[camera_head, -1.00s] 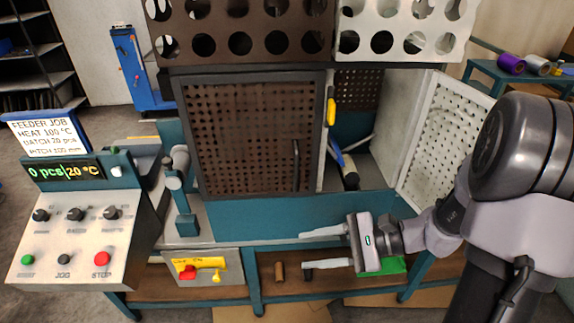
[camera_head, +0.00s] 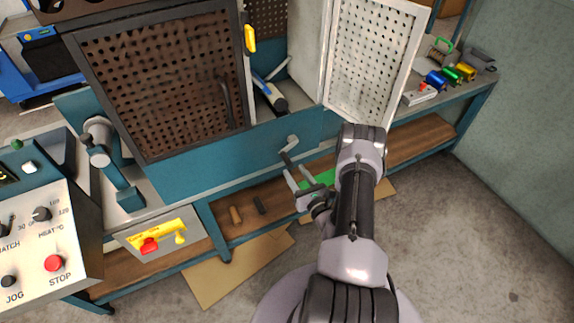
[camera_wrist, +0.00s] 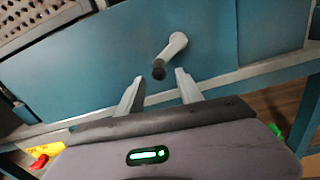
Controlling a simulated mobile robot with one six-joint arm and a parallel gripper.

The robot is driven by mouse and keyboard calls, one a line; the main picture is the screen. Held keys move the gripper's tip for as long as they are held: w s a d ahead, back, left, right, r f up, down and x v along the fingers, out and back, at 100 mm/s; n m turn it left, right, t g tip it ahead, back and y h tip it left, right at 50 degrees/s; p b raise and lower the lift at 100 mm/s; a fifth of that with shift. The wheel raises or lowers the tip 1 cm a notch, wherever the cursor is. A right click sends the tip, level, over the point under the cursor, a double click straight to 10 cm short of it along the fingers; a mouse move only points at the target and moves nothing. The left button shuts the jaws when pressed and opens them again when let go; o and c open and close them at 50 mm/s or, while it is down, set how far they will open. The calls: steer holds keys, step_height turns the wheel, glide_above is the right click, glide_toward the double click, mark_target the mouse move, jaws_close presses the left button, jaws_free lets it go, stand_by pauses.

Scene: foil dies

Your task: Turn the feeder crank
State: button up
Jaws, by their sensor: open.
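The feeder crank (camera_head: 291,145) is a short light-grey arm with a dark knob, mounted on the teal front panel of the machine. In the wrist view the crank (camera_wrist: 172,46) slants down and left from its hub, and its dark knob (camera_wrist: 158,70) hangs at the lower end. My gripper (camera_head: 296,177) is open in front of the panel, below the crank. In the wrist view my gripper's two pale fingers (camera_wrist: 159,80) point up toward the knob, which shows between and just beyond their tips. I see no contact, and nothing is held.
A perforated brown door (camera_head: 165,85) and an open white perforated door (camera_head: 375,60) stand above the panel. A control box (camera_head: 45,240) with a red stop button is at left. The floor at right is clear.

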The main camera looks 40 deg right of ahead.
mark_target(288, 162)
steer(key=b+x, duration=0.1)
steer(key=x, duration=0.5)
steer(key=shift+a, duration=0.1)
steer(key=shift+c, duration=0.4)
jaws_close()
stand_by(0.8)
